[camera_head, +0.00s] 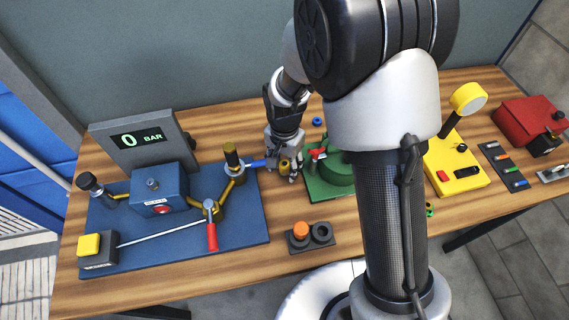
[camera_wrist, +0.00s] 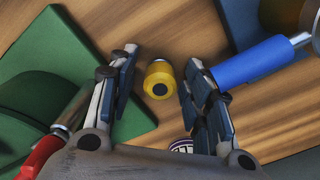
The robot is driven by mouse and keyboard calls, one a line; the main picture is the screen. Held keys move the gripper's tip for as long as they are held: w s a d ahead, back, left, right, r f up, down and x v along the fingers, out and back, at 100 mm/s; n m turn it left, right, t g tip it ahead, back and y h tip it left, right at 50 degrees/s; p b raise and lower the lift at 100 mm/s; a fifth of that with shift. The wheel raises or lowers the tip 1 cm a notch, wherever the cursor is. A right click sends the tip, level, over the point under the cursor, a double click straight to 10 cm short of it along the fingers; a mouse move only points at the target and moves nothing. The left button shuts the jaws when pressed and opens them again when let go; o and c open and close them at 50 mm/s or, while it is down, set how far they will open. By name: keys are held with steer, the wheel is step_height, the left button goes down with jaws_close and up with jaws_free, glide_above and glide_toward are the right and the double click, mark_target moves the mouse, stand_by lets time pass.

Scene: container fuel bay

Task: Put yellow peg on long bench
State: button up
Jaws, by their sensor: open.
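The yellow peg (camera_wrist: 158,80) is a short yellow cylinder with a dark round centre on the face toward the wrist camera. It shows between the spread fingers of my gripper (camera_wrist: 160,60), with a visible space on each side. In the head view the peg (camera_head: 284,166) is partly hidden by my gripper (camera_head: 283,174), which is low over the long bench (camera_head: 285,212). The bench is striped brown wood, and bare wood shows around the peg in the wrist view. My gripper is open and empty. I cannot tell whether the fingers touch the bench.
Left of my gripper is a blue panel (camera_head: 250,228) with a blue-handled lever (camera_wrist: 255,62) close by. Right is a green plate (camera_wrist: 75,45) with a red handle (camera_wrist: 40,155). A dark two-socket holder (camera_head: 321,234) carries an orange piece (camera_head: 301,230). A yellow device (camera_head: 458,168) stands farther right.

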mark_target(285, 164)
step_height(285, 164, up, 12)
steer(key=p, duration=0.3)
steer(key=shift+r+p, duration=0.2)
steer(key=shift+p, duration=0.15)
